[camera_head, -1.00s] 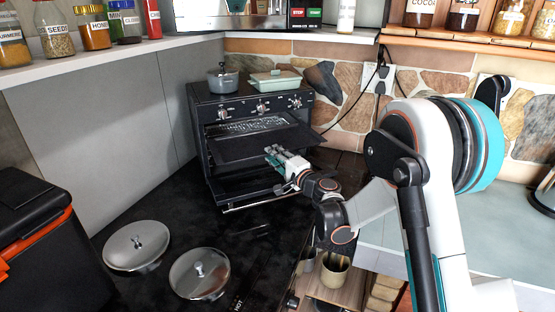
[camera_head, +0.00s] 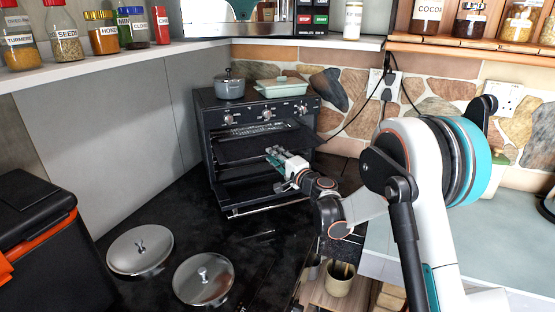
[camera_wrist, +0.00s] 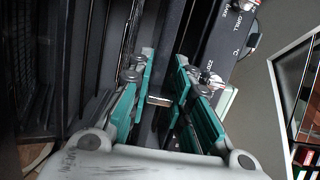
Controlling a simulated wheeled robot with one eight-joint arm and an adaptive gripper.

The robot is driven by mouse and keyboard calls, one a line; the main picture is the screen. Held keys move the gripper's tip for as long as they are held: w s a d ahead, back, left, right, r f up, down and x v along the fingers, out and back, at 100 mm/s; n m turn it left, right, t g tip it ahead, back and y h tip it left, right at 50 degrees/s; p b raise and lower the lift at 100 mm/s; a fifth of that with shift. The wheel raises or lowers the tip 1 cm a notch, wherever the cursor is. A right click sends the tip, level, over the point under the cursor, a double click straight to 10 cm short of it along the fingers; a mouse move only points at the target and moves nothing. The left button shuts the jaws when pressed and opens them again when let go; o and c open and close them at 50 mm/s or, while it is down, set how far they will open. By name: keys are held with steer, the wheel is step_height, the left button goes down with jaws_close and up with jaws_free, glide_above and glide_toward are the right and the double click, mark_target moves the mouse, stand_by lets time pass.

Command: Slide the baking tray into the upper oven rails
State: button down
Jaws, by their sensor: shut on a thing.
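The black baking tray (camera_head: 250,149) is partly inside the oven (camera_head: 214,150), its front part sticking out at the upper part of the opening. My gripper (camera_head: 274,156) is shut on the tray's front edge. In the wrist view my gripper (camera_wrist: 163,75) has its teal-padded fingers on either side of a thin edge. The oven's door is folded down, with its bar handle (camera_head: 268,206) low in front. A wire rack (camera_head: 258,129) shows behind the tray. Side rails (camera_wrist: 85,50) show as dark ridges in the wrist view. How the tray's sides sit on the rails cannot be told.
A grey pot (camera_head: 230,88) and a green lidded dish (camera_head: 281,88) stand on top of the oven. Two steel lids (camera_head: 140,252) (camera_head: 204,281) lie on the dark counter in front. A black box (camera_head: 40,240) stands at left. A stone wall is behind.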

mark_target(263, 141)
steer(key=shift+w+a, duration=0.2)
steer(key=shift+w, duration=0.25)
steer(key=shift+w+d+b+x, duration=0.1)
steer(key=shift+d+b+x, duration=0.05)
steer(key=shift+x, duration=0.85)
steer(key=shift+w+d+b+x, duration=0.1)
steer(key=shift+d+b+x, duration=0.05)
steer(key=shift+x, duration=0.85)
steer(key=shift+w, duration=0.15)
steer(key=shift+w+d+x, duration=0.1)
steer(key=shift+d+x, duration=0.05)
steer(key=shift+x, duration=0.75)
steer(key=shift+w+d+x, duration=0.1)
steer(key=shift+d+x, duration=0.05)
steer(key=shift+x, duration=0.75)
steer(key=shift+w+f, duration=0.1)
steer(key=shift+f, duration=0.05)
steer(key=shift+w+d+b+x, duration=0.1)
steer(key=shift+d+b+x, duration=0.1)
steer(key=shift+x, duration=0.75)
steer(key=shift+w+d+b+x, duration=0.1)
steer(key=shift+b+x, duration=0.05)
steer(key=shift+x, duration=0.8)
steer(key=shift+w+a, duration=0.1)
steer(key=shift+w, duration=0.05)
steer(key=shift+w+d+x, duration=0.1)
steer(key=shift+d+x, duration=0.05)
steer(key=shift+x, duration=0.75)
steer(key=shift+w+d+x, duration=0.15)
steer(key=shift+x, duration=0.75)
